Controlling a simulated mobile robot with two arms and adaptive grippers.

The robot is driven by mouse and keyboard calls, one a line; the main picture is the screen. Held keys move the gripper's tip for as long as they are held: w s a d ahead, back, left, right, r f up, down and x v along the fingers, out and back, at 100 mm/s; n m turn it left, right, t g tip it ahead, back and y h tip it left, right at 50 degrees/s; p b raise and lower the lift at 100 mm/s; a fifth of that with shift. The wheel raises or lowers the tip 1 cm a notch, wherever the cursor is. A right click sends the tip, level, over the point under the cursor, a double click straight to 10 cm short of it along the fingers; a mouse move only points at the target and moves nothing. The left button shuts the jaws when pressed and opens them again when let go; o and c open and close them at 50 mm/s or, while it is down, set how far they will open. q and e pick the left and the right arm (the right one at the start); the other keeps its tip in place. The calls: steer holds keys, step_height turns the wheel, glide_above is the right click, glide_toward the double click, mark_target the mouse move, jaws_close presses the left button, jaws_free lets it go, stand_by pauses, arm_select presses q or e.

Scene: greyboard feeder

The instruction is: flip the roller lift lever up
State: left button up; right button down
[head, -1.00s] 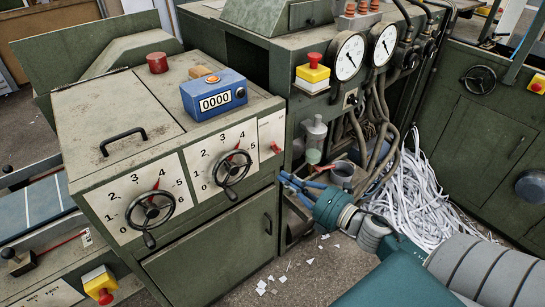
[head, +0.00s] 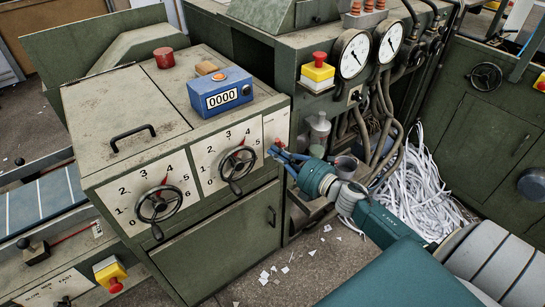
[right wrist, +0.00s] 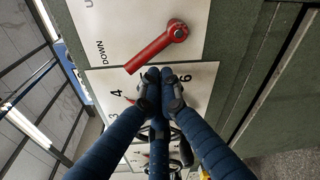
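The roller lift lever (right wrist: 152,50) is a red lever on a white plate (right wrist: 120,22) in the right wrist view. The word DOWN is printed beside it, and its free end points to the lower left there, toward that word. In the head view the plate (head: 275,125) is at the right end of the green cabinet's front. My right gripper (right wrist: 160,80) has its blue fingertips drawn together with nothing between them, close to the lever's free end. In the head view the gripper (head: 276,153) is just below the plate; contact cannot be told. My left gripper is not in view.
Two dial handwheels (head: 238,164) (head: 159,204) stand out from the panel left of the lever. A yellow box with a red button (head: 317,72), gauges and hoses (head: 375,125) are to the right. Paper strips (head: 418,190) pile on the floor.

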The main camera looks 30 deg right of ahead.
mark_target(279, 143)
steer(key=shift+d, duration=0.15)
steer(key=shift+d+r+m, duration=0.25)
steer(key=shift+r+m, duration=0.2)
steer(key=shift+m, duration=0.45)
stand_by(0.4)
steer(key=m, duration=0.2)
steer(key=d+r+m+t, duration=0.1)
steer(key=shift+w+d+r+m+p, duration=0.1)
steer(key=shift+d+m+p, duration=0.1)
steer(key=shift+m+p, duration=0.2)
steer(key=shift+w+d+r+m+t, duration=0.15)
steer(key=shift+d+m, duration=0.3)
steer(key=shift+m, duration=0.65)
steer(key=shift+s+d+r+m+t, duration=0.1)
steer(key=shift+d+m, duration=0.35)
steer(key=shift+m, duration=0.65)
steer(key=shift+w+d+r+m+t, duration=0.15)
steer(key=shift+d+m, duration=0.3)
steer(key=shift+m, duration=0.65)
steer(key=shift+s+f, duration=0.1)
